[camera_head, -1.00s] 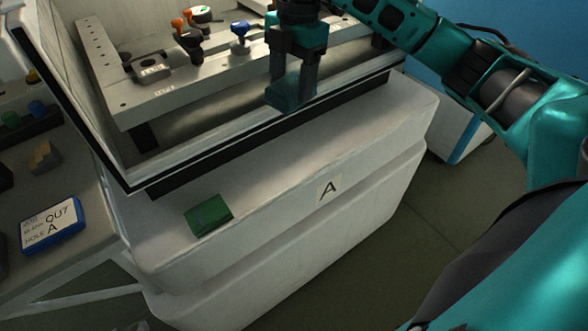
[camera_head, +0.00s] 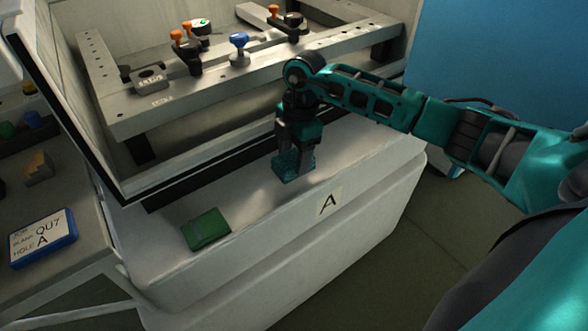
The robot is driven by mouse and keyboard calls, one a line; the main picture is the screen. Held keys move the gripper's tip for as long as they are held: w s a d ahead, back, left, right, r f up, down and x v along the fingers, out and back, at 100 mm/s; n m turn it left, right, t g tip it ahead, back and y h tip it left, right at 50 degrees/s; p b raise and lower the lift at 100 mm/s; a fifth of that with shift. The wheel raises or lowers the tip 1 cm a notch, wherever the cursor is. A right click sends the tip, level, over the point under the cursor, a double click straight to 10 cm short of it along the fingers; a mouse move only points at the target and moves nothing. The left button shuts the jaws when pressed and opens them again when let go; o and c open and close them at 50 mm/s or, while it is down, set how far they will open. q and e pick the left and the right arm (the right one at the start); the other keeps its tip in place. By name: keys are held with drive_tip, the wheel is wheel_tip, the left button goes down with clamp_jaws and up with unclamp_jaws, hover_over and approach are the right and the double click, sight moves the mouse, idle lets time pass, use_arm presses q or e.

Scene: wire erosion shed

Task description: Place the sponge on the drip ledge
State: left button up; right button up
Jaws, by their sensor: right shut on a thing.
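My right gripper (camera_head: 296,150) comes in from the right and is shut on a teal, mottled block, which I take to be the sponge (camera_head: 291,169). The gripper points down and hides the upper part of the sponge. The sponge is at the white drip ledge (camera_head: 262,205) along the front of the machine, right of the green block and behind the label A. I cannot tell whether its underside touches the ledge. My left gripper is not in view.
A green block (camera_head: 206,229) lies on the ledge at its left. Behind the ledge is the tank with a metal work frame (camera_head: 155,122), orange-knobbed clamps and a blue knob (camera_head: 239,42). A blue-framed sign (camera_head: 43,240) lies on the left bench. The ledge between block and sponge is clear.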

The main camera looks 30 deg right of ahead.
sight(294, 168)
wheel_tip(294, 168, down, 5)
drive_tip(key=shift+r+b, duration=0.2)
drive_tip(key=shift+b, duration=0.1)
drive_tip(key=o, duration=1)
drive_tip(key=shift+o, duration=0.2)
